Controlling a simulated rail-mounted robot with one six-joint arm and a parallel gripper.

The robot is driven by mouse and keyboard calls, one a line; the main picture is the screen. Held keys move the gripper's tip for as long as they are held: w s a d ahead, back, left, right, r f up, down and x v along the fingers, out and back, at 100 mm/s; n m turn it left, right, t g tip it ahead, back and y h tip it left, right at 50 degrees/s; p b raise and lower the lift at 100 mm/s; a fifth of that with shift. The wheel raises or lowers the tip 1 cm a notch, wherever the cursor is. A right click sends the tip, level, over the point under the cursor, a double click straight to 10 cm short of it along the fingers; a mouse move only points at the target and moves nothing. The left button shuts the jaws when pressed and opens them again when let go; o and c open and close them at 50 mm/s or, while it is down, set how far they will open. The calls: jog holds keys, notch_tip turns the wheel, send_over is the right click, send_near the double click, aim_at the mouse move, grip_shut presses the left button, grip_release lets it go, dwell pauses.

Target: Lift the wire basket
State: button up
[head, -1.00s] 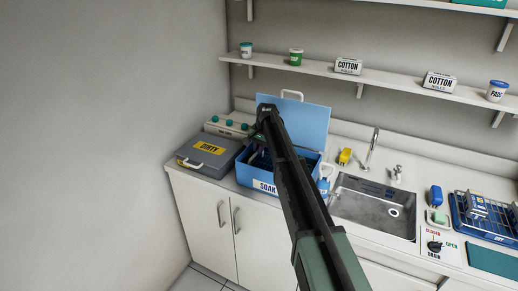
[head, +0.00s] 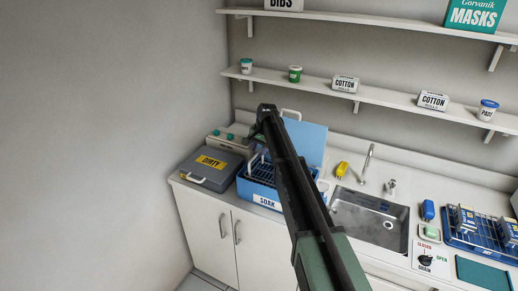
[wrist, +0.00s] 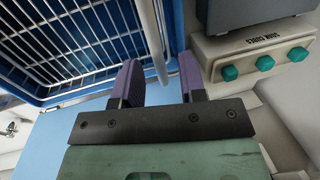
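In the head view my gripper (head: 262,118) is above the box, and my arm hides the basket's right part.
The box's light blue lid (head: 308,140) stands open behind it. A grey DIRTY case (head: 210,171) is at the left, with a teal-knobbed unit (wrist: 262,65) behind it. Shelves (head: 300,83) run above.

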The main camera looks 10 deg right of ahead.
notch_tip(320, 180, up, 11)
jog(key=s+d+p, duration=0.1)
jog(key=d+p, duration=0.1)
jog(key=p, duration=0.9)
jog(key=s+a+f+n+b, duration=0.1)
jog(key=s+f+b, duration=0.3)
jog(key=s, duration=1)
jog(key=s+a+f+n+g+h+b, duration=0.1)
jog(key=s+f+n+b, duration=0.3)
jog(key=s, duration=1)
jog(key=s+a+f+n+b, duration=0.2)
jog(key=s+f+b, duration=0.4)
jog(key=s, duration=0.8)
jog(key=shift+s+f+n+h, duration=0.35)
jog(key=shift+s+n+h, duration=0.05)
